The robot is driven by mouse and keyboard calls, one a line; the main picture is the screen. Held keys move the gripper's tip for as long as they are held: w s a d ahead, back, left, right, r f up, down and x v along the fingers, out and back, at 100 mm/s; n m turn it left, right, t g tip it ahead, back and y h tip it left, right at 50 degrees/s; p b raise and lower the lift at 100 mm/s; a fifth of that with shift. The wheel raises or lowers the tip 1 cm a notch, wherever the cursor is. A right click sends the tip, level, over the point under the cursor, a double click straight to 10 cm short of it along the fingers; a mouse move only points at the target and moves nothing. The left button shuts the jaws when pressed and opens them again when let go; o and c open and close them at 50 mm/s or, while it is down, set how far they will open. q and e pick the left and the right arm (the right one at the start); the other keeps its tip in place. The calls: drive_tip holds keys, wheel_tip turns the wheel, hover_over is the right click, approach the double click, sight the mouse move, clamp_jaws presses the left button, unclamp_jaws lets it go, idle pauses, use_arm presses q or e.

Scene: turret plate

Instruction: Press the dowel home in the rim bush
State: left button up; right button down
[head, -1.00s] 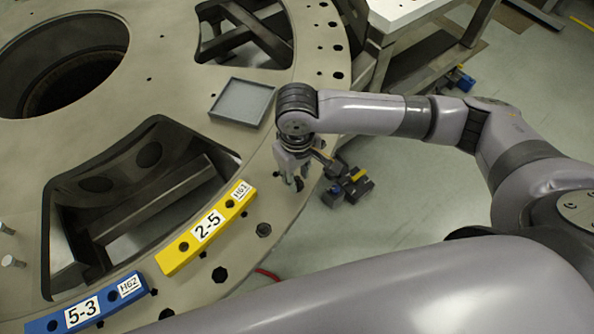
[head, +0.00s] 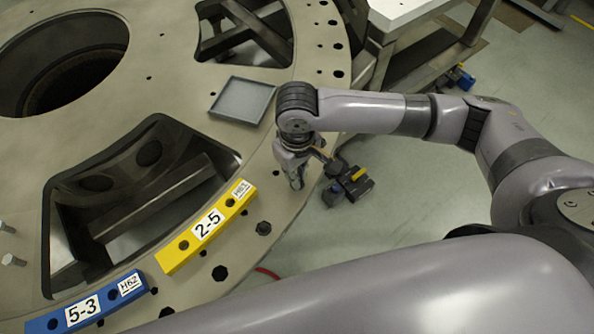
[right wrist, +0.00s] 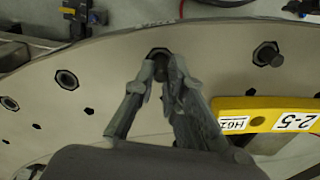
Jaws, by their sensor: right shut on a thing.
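My right gripper (head: 296,182) points down at the outer rim of the turret plate (head: 290,225). In the right wrist view its fingers (right wrist: 163,72) are shut on a dark grey dowel (right wrist: 161,72). The dowel's end is at a dark-edged rim bush (right wrist: 157,51), which shows just beyond the fingertips. The fingers partly hide the dowel and the bush, so I cannot tell how deep the dowel sits. My left gripper is not in view.
A yellow block marked 2-5 (head: 190,249) and a blue block marked 5-3 (head: 60,318) lie along the rim. A shallow grey tray (head: 228,121) lies on the plate behind my gripper. Other bushes (right wrist: 67,80) line the rim.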

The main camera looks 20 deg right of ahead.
drive_tip(key=shift+f, duration=0.8)
idle(1.4)
drive_tip(key=c, duration=1.7)
unclamp_jaws()
drive_tip(key=shift+r, duration=0.1)
wheel_tip(320, 180, up, 7)
drive_tip(key=p, duration=0.9)
drive_tip(key=shift+r, duration=0.1)
